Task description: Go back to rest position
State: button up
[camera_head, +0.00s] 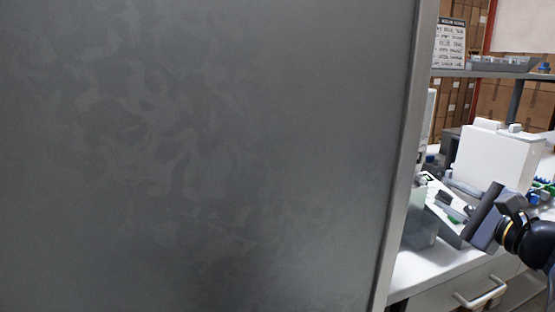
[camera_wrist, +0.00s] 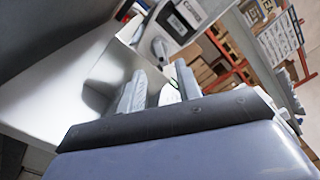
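My gripper (camera_head: 487,217) shows at the right edge of the head view, on the dark end of my arm, in front of a white workbench. In the wrist view its two grey fingers (camera_wrist: 160,70) stand apart. A small pale shape shows in the gap, and it looks like background rather than something held. The fingertips point toward a white dispenser-like device with a dark panel (camera_wrist: 185,16). The head view does not show the fingers clearly.
A large grey panel (camera_head: 200,150) fills most of the head view, close by. Right of it are the workbench (camera_head: 425,268) with a drawer handle (camera_head: 482,293), a white box-shaped machine (camera_head: 497,157) and a shelf (camera_head: 480,72). Cardboard boxes (camera_wrist: 208,72) stand on racks behind.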

aim_at(425, 182)
jog(key=x, duration=0.7)
jog(key=shift+w+a, duration=0.2)
jog(key=shift+w, duration=0.15)
jog(key=shift+w+f+n+b, duration=0.2)
jog(key=shift+f+n+b, duration=0.1)
jog(key=shift+b, duration=0.35)
jog(key=n+b, duration=0.2)
jog(key=n, duration=0.1)
jog(key=shift+s+r, duration=0.1)
jog(key=shift+r, duration=0.05)
jog(key=shift+r+n+b, duration=0.2)
jog(key=shift+n+b, duration=0.45)
jog(key=shift+n, duration=1.15)
